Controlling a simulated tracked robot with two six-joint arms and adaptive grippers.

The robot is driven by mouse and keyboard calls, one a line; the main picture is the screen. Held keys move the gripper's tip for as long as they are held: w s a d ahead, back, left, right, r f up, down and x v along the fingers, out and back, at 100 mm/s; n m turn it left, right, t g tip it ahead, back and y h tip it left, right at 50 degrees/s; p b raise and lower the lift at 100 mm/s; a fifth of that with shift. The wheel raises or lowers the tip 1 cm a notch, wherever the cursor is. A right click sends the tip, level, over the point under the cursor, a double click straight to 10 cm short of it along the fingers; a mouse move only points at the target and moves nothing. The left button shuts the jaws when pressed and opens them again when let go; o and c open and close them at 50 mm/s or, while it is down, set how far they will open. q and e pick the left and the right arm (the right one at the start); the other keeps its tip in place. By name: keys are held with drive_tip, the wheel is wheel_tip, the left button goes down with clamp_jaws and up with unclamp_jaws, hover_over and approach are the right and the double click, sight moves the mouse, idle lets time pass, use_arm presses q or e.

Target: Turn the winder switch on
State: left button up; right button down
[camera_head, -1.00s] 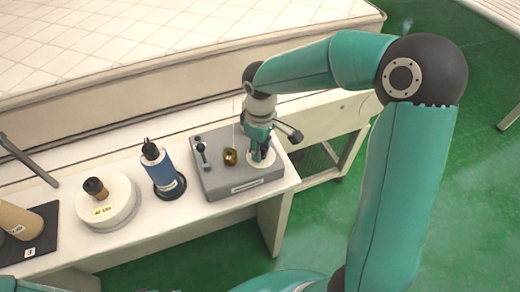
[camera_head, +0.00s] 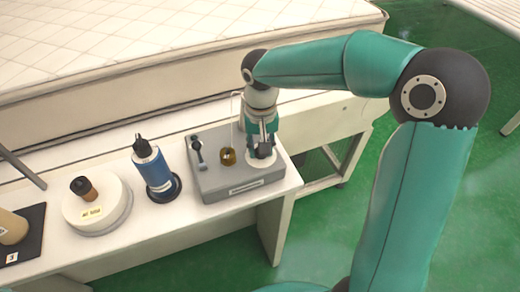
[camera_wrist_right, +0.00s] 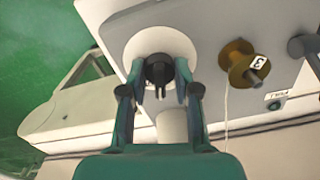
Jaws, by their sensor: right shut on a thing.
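The winder is a grey box (camera_head: 225,187) on the white bench, with a white disc (camera_head: 262,161) on top at its right end. A black knob stands on this disc; in the right wrist view the knob (camera_wrist_right: 158,70) sits between my fingers. My right gripper (camera_head: 263,147) points down and is shut on the black knob (camera_head: 263,149). A brass spool (camera_head: 228,157) marked 3 is beside it on the box, and also shows in the right wrist view (camera_wrist_right: 246,64). A small dark lever (camera_head: 197,150) stands at the box's left. My left gripper is not in view.
A quilted mattress (camera_head: 150,35) lies behind. Green floor is free at right.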

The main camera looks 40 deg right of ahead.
drive_tip(key=m+b, duration=0.1)
drive_tip(key=m, duration=0.4)
drive_tip(key=shift+r+m+b, duration=0.1)
drive_tip(key=shift+m+b, duration=0.2)
drive_tip(key=shift+m, duration=0.1)
idle(0.3)
drive_tip(key=c, duration=0.8)
unclamp_jaws()
drive_tip(key=shift+c, duration=0.2)
wheel_tip(320, 180, up, 12)
